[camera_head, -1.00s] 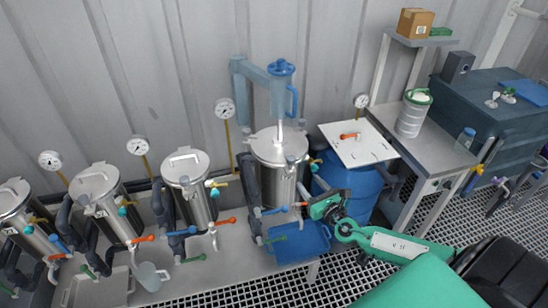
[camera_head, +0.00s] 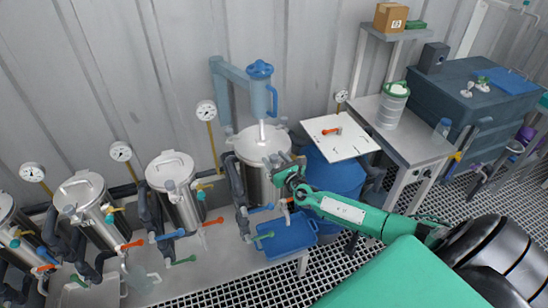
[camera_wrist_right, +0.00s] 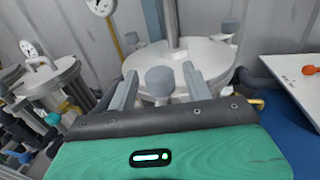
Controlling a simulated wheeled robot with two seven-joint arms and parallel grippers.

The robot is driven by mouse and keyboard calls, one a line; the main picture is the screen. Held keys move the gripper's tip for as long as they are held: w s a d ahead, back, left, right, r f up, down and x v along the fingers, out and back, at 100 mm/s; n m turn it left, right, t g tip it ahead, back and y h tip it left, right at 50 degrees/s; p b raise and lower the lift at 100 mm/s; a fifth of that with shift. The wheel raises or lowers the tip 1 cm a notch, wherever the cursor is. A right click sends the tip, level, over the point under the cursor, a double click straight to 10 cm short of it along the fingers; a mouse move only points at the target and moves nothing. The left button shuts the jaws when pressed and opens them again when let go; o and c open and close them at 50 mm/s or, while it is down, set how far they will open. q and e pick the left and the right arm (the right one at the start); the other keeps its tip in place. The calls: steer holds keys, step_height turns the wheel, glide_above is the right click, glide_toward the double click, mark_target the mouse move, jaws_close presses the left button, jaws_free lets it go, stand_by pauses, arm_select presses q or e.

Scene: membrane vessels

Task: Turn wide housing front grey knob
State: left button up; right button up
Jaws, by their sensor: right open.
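The wide housing (camera_head: 257,180) is the large steel vessel with a white lid at the middle of the head view. Its lid (camera_wrist_right: 205,55) fills the upper middle of the right wrist view. The front grey knob (camera_wrist_right: 160,78) stands on the near rim of the lid, between my right gripper's two fingers as seen in the wrist view. My right gripper (camera_wrist_right: 160,85) is open, with a finger on each side of the knob. I cannot tell whether the fingers touch it. In the head view my right gripper (camera_head: 283,164) is at the vessel's front right. My left gripper is not in view.
Narrower steel vessels (camera_head: 175,190) stand in a row to the left. A blue barrel (camera_head: 335,178) with a white board (camera_head: 350,145) on top stands close to the right. A blue tray (camera_head: 288,238) is below the vessel. A blue column (camera_head: 262,95) rises behind the lid.

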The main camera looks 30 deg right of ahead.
steer(key=shift+w, duration=0.45)
